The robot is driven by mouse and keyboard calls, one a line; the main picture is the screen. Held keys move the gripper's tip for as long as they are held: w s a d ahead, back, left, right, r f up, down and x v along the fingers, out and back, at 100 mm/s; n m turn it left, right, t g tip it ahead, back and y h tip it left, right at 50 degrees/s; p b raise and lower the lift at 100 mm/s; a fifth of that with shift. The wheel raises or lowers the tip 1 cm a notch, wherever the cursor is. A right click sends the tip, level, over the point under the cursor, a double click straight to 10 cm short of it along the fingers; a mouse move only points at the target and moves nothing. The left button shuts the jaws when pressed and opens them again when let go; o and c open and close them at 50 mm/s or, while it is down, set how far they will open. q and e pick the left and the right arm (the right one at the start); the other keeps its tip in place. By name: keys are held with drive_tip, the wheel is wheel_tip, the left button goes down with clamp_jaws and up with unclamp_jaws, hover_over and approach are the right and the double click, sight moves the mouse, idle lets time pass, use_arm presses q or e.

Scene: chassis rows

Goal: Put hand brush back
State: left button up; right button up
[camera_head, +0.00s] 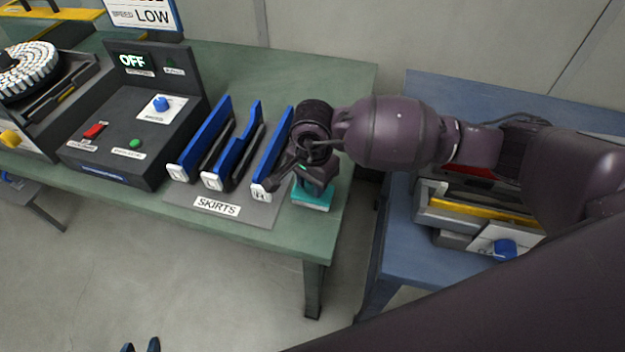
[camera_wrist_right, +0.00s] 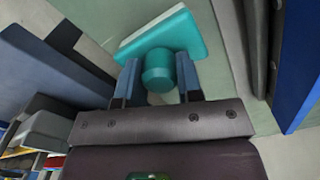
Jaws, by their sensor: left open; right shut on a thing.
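The hand brush (camera_head: 313,196) is a teal block with a pale underside, at the right end of the green table, just right of the skirts rack. In the right wrist view its teal round knob (camera_wrist_right: 158,72) stands between the two fingers. My right gripper (camera_head: 318,178) is shut on this knob from above; my arm hides part of it in the head view. I cannot tell whether the brush touches the table top.
The skirts rack (camera_head: 180,204) holds blue panels (camera_head: 275,150) close left of my right gripper. A dark control box (camera_head: 125,115) stands further left. The green table (camera_head: 335,215) ends just right of the brush. Past a gap stands a blue table (camera_head: 400,240) with a grey fixture (camera_head: 430,210).

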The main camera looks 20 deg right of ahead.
drive_tip(key=shift+f, duration=0.3)
drive_tip(key=o, duration=1)
